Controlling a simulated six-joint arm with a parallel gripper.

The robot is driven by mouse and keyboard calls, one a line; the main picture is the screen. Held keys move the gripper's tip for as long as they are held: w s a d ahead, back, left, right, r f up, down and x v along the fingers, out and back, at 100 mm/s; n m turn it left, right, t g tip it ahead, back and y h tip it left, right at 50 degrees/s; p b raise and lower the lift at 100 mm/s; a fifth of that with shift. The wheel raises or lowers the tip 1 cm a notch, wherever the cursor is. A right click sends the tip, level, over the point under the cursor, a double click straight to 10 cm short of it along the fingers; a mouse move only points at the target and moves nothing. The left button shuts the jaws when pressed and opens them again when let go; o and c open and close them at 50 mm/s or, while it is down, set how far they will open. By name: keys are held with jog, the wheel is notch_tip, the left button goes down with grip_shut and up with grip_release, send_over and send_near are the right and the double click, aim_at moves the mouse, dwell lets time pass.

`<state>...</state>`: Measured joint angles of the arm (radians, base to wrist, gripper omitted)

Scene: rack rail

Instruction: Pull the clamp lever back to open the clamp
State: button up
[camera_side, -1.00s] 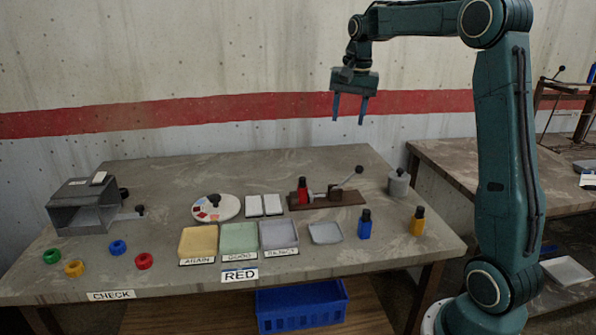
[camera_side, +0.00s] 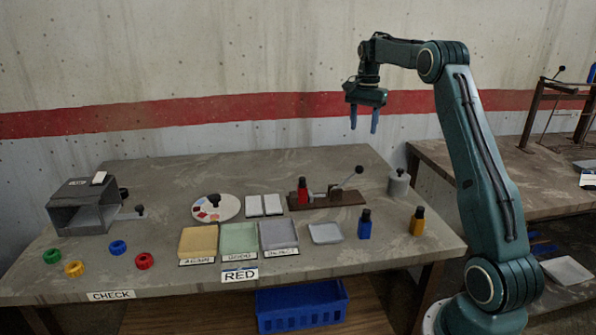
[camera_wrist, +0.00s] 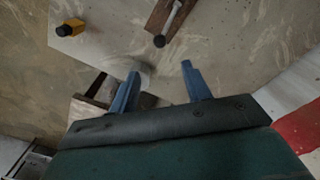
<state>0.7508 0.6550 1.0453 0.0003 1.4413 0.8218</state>
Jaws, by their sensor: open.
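The clamp (camera_side: 326,198) sits on a dark brown base board on the bench, right of the middle. Its lever is a thin rod with a black ball knob (camera_side: 359,170) at the upper right end. A red bottle with a black cap (camera_side: 303,191) stands at the clamp's left end. My gripper (camera_side: 364,122) is open and empty, high above the clamp and slightly right of the knob. In the wrist view, my gripper (camera_wrist: 159,80) shows two blue fingers apart, and the lever knob (camera_wrist: 159,41) lies beyond them at the top.
A grey cylinder (camera_side: 398,183) stands right of the clamp. Blue (camera_side: 364,226) and yellow (camera_side: 417,221) bottles stand in front of it. Left are a grey dish (camera_side: 325,233), labelled trays (camera_side: 238,239) and a round colour dial (camera_side: 215,207). The air around my gripper is clear.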

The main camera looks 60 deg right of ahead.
send_near(348, 179)
jog(key=d+f, duration=0.1)
jog(key=s+d+f, duration=0.1)
jog(key=f, duration=0.1)
jog(key=s+d+f, duration=0.1)
jog(key=f, duration=0.1)
jog(key=shift+s+f, duration=0.15)
dwell(0.4)
grip_shut()
